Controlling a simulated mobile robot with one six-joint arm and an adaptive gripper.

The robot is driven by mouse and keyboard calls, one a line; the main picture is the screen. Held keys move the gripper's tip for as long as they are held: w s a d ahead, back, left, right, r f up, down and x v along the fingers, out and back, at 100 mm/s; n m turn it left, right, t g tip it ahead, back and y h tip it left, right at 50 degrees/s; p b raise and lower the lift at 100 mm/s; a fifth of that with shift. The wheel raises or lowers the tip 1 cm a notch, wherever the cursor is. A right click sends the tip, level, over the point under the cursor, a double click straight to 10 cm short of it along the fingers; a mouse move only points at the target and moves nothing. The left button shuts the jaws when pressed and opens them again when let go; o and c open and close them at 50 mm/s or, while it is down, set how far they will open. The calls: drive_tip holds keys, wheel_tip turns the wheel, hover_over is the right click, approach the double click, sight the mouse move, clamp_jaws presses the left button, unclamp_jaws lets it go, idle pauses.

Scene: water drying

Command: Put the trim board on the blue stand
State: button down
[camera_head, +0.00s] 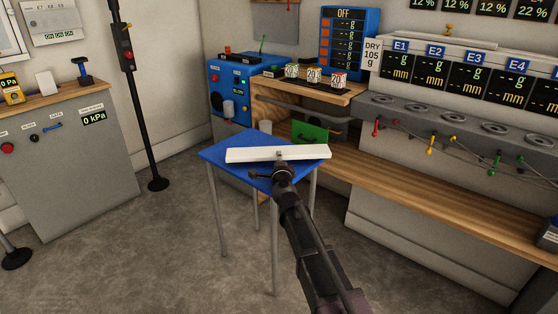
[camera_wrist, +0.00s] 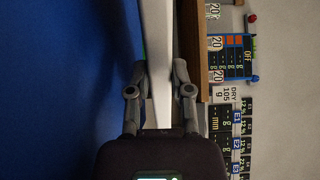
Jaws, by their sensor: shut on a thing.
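The trim board (camera_head: 305,152) is a long white bar lying level across the far part of the blue stand (camera_head: 225,143) in the head view. Its right end reaches to about the stand's right corner. My gripper (camera_head: 280,160) is shut on the board near its middle, from the near side. In the wrist view the board (camera_wrist: 158,50) runs between the two fingers (camera_wrist: 160,92), and the blue stand top (camera_wrist: 60,80) fills the left side. I cannot tell whether the board touches the stand top or hovers just above it.
A wooden workbench (camera_head: 420,185) runs along the right, close to the stand. A green block (camera_head: 310,133) and a blue machine (camera_head: 230,95) are just behind it. A black post (camera_head: 140,100) and grey cabinet (camera_head: 75,160) stand left. Floor left of the stand is clear.

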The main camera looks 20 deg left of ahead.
drive_tip(key=shift+s+f+b, duration=0.1)
drive_tip(key=shift+f+b, duration=0.3)
drive_tip(key=shift+b, duration=0.2)
drive_tip(key=shift+d, duration=0.1)
drive_tip(key=c, duration=0.8)
unclamp_jaws()
drive_tip(key=shift+s, duration=0.1)
drive_tip(key=shift+r+p, duration=0.2)
drive_tip(key=shift+p, duration=0.1)
drive_tip(key=shift+w+r, duration=0.1)
drive_tip(key=shift+w, duration=0.1)
drive_tip(key=shift+s+p, duration=0.25)
drive_tip(key=shift+p, duration=0.1)
drive_tip(key=v, duration=1.1)
drive_tip(key=shift+s+d+r, duration=0.1)
drive_tip(key=shift+s+d, duration=0.05)
drive_tip(key=shift+s, duration=0.05)
